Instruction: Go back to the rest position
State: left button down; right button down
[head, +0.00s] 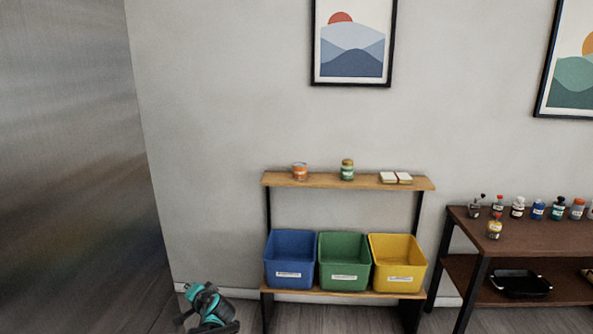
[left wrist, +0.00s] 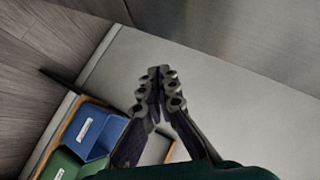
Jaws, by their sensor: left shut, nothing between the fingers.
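My left gripper (left wrist: 159,85) is shut and empty in the left wrist view, its two fingers pressed together in front of the grey wall. In the head view my left arm's teal and black end (head: 208,305) shows low at the left, near the floor and left of the bin shelf. Its fingertips are not clear there. My right gripper is in neither view.
A wooden shelf (head: 268,180) holds two jars and a pale stack on top. Below are blue (head: 291,270), green (head: 344,272) and yellow (head: 398,275) bins. A dark table (head: 560,235) with several bottles and a black tray (head: 520,284) stands right. A metal panel (head: 65,150) rises left.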

pick_arm(q)
jog(key=s+d+r+n+g+h, duration=0.1)
jog(key=s+d+r+h, duration=0.15)
jog(key=s, duration=0.55)
jog(key=s+d+r+n+g+h, duration=0.1)
jog(key=s+d+r, duration=0.25)
jog(key=s, duration=0.55)
jog(key=s+d+f+n+h, duration=0.1)
jog(key=s+d, duration=0.2)
jog(key=s, duration=0.3)
jog(key=s+d+f+h, duration=0.1)
jog(key=s+d+h, duration=0.1)
jog(key=s, duration=0.5)
jog(key=s+d+f+n+g+h, duration=0.1)
jog(key=s+d+h, duration=0.1)
jog(key=s+d, duration=0.2)
jog(key=s, duration=0.3)
jog(key=shift+s+d+f+n, duration=0.15)
jog(key=shift+d+f+n, duration=0.15)
jog(key=shift+f, duration=0.05)
